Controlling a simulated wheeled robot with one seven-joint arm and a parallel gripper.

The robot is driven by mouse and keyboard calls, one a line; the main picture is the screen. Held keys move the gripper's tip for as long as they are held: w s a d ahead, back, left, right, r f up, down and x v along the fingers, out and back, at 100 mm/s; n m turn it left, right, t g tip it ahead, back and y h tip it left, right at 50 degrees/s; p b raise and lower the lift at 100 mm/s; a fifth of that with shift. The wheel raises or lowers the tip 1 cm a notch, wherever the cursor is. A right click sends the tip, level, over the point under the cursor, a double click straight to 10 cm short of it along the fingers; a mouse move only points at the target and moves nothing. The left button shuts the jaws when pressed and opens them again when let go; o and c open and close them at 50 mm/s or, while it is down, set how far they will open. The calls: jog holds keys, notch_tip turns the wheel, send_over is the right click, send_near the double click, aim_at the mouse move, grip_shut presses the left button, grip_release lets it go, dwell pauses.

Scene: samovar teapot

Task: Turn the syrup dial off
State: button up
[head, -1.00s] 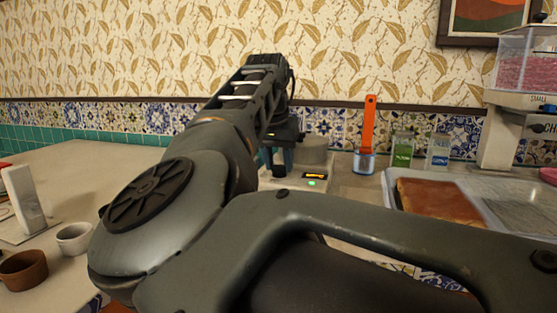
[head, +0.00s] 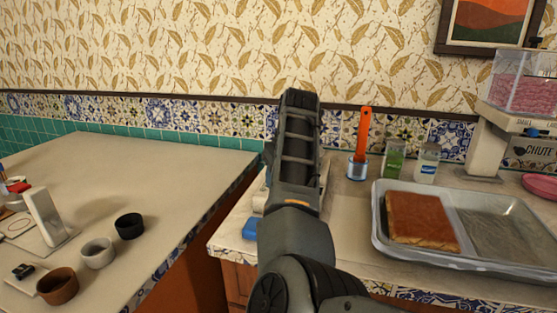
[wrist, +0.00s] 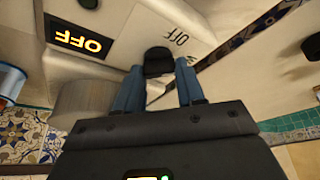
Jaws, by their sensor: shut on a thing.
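The syrup dial (wrist: 158,62) is a small black knob on a pale machine (wrist: 120,22) in the wrist view. My gripper (wrist: 158,73) has two blue fingers, one on each side of the dial, and is shut on it. A printed OFF mark (wrist: 182,38) lies beside the dial. A lit orange display (wrist: 83,40) on the machine reads OFF. In the head view my arm hides the gripper, the dial and most of the machine.
A tray (head: 378,235) with a brown slab (head: 418,220) stands right of my arm. Several small cups, including a white one (head: 98,253), sit on the left counter (head: 130,165).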

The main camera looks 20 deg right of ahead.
jog(key=n+y+p, duration=0.1)
jog(key=n+p, duration=0.3)
jog(key=shift+d+r+n+g+y, duration=0.1)
jog(key=shift+d+n+g+y, duration=0.1)
jog(key=shift+n+g+y, duration=0.15)
jog(key=n+g+y+p, duration=0.1)
jog(key=n+p, duration=0.1)
jog(key=n, duration=0.2)
jog(key=shift+w, duration=0.1)
jog(key=shift+n+y, duration=0.25)
jog(key=o, duration=1)
jog(key=shift+o, duration=0.2)
jog(key=v, duration=0.7)
jog(key=shift+r, duration=0.3)
